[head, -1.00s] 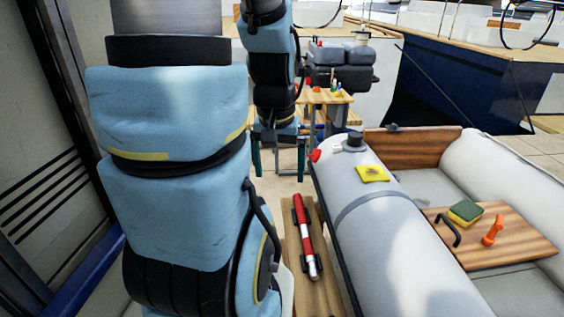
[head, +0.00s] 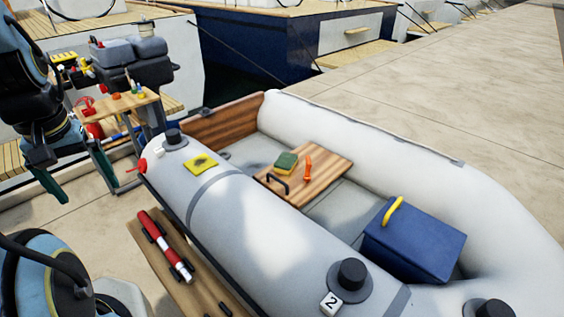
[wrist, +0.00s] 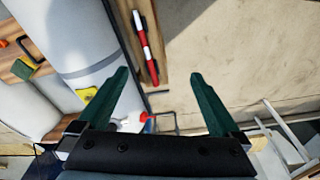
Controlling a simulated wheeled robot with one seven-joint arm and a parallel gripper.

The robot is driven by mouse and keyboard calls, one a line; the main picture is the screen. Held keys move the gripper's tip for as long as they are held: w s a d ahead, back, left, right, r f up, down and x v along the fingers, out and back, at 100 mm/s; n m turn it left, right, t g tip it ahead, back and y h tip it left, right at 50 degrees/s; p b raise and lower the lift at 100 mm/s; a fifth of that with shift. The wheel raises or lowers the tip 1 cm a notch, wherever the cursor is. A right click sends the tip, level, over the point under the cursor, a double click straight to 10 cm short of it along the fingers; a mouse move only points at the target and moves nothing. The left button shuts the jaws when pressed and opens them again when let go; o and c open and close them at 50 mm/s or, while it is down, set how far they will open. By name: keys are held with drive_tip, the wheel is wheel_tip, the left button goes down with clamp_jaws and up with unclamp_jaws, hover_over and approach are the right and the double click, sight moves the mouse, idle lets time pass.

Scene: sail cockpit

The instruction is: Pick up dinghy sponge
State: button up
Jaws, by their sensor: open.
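The dinghy sponge (head: 286,163), green on top with a yellow side, lies on the wooden seat board (head: 325,192) inside the grey inflatable dinghy. It also shows at the left of the wrist view (wrist: 23,68). My gripper (head: 88,196) hangs at the left in the head view, outside the dinghy and well apart from the sponge. In the wrist view its two green fingers (wrist: 160,73) are spread with nothing between them.
An orange object (head: 308,167) and a black handle (head: 277,184) sit beside the sponge. A yellow patch (head: 201,163) is on the near tube (head: 255,220). A blue box (head: 413,240) stands in the dinghy. A red-white cylinder (head: 164,243) lies on a plank outside.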

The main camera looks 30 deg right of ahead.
idle(0.5)
drive_tip(key=w+d+f+m+b, duration=0.2)
drive_tip(key=w+d+f+m, duration=0.1)
drive_tip(key=w+d, duration=0.6)
drive_tip(key=m+h+b, duration=0.3)
drive_tip(key=m+b, duration=0.2)
drive_tip(key=m, duration=0.2)
approach(285, 161)
drive_tip(key=f, duration=0.3)
drive_tip(key=shift+w+d+f+t, duration=0.1)
drive_tip(key=shift+d+f+t, duration=0.15)
drive_tip(key=shift+d+t, duration=0.15)
drive_tip(key=shift+h, duration=0.3)
drive_tip(key=p+x, duration=0.1)
drive_tip(key=x, duration=0.4)
drive_tip(key=shift+d+f+p, duration=0.2)
drive_tip(key=shift+f+p, duration=0.1)
drive_tip(key=shift+w+f, duration=0.1)
drive_tip(key=shift+f, duration=0.05)
drive_tip(key=shift+f+b, duration=0.25)
drive_tip(key=shift+b, duration=0.05)
